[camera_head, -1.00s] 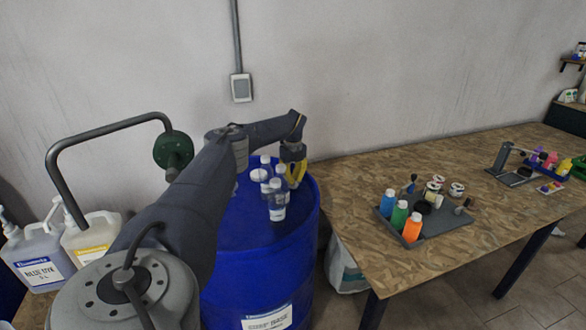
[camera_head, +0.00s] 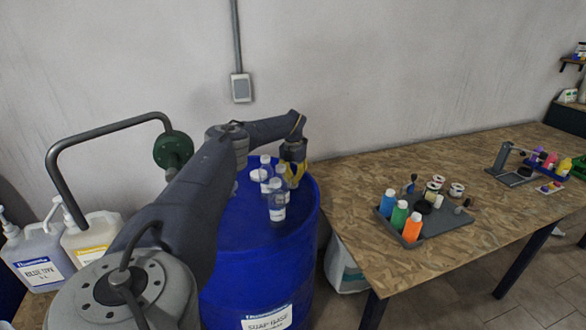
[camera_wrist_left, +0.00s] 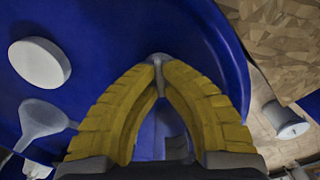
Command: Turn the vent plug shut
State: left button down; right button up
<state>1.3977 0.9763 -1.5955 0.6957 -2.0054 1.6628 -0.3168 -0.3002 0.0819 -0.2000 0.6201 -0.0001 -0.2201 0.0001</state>
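The blue drum (camera_head: 240,238) stands left of the table. My left gripper (camera_head: 292,184) points down at its top, near the back right rim. In the left wrist view, the yellow fingers of the left gripper (camera_wrist_left: 159,60) bow outward and their grey tips come together low over the blue drum top (camera_wrist_left: 100,22). The vent plug cannot be made out apart from the tips; whether it sits between them cannot be told. A white round cap (camera_wrist_left: 40,63) lies to the left on the drum. My right gripper is not in view.
Several clear bottles (camera_head: 277,205) stand on the drum close to my left gripper. The wooden table (camera_head: 350,225) at right holds a grey tray (camera_head: 447,222) with coloured bottles. Jugs (camera_head: 92,236) stand at left, below a dark bent pipe (camera_head: 110,128).

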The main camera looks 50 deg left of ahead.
pick_arm(q)
jog(key=m, duration=0.4)
jog(key=shift+m, duration=0.3)
jog(key=m, duration=0.4)
jog(key=shift+m, duration=0.4)
jog(key=c, duration=1.5)
grip_release()
jog(key=shift+c, duration=0.2)
notch_tip(320, 180, up, 12)
